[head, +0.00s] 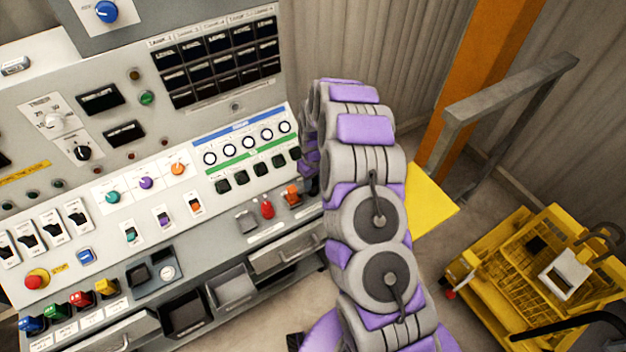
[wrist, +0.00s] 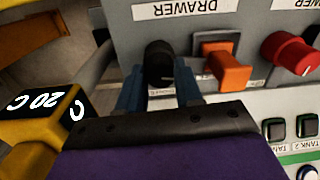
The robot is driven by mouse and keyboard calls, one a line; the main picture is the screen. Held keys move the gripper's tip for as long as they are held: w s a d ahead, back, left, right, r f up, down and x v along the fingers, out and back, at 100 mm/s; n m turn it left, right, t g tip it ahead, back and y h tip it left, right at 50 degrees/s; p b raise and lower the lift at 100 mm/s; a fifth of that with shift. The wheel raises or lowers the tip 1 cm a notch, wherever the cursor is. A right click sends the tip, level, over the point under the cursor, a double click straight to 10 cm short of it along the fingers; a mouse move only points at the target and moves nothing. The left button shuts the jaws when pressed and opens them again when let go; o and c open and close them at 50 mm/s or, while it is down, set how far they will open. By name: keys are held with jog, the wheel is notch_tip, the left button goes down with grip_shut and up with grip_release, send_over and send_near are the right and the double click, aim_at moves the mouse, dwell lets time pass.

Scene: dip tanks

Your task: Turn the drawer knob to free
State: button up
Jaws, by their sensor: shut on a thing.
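The drawer knob (wrist: 158,60) is a round black knob on the grey panel, beside a label reading DRAWER that appears upside down in the wrist view. My gripper (wrist: 160,84) has its blue fingers on either side of the knob and is shut on it. The small lettering near the knob is too small to read, and I cannot tell which way the knob points. In the head view my arm hides the knob and most of the gripper. A drawer front (head: 285,252) with a bar handle is below the panel's right end.
An orange switch (wrist: 226,66) sits close beside the knob, with a red knob (wrist: 288,52) beyond it. A yellow block marked 20 C (wrist: 48,112) is at the left of the wrist view. A yellow cart (head: 530,260) and a grey rail (head: 510,90) stand to the right.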

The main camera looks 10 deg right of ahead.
aim_at(314, 181)
jog(key=shift+w+r+n, duration=0.1)
jog(key=shift+w+n, duration=0.05)
jog(key=shift+n, duration=0.75)
jog(key=o, duration=1)
jog(key=shift+o, duration=0.2)
notch_tip(314, 181, up, 17)
jog(key=p, duration=0.2)
jog(key=shift+d, duration=0.15)
jog(key=shift+w+r, duration=0.1)
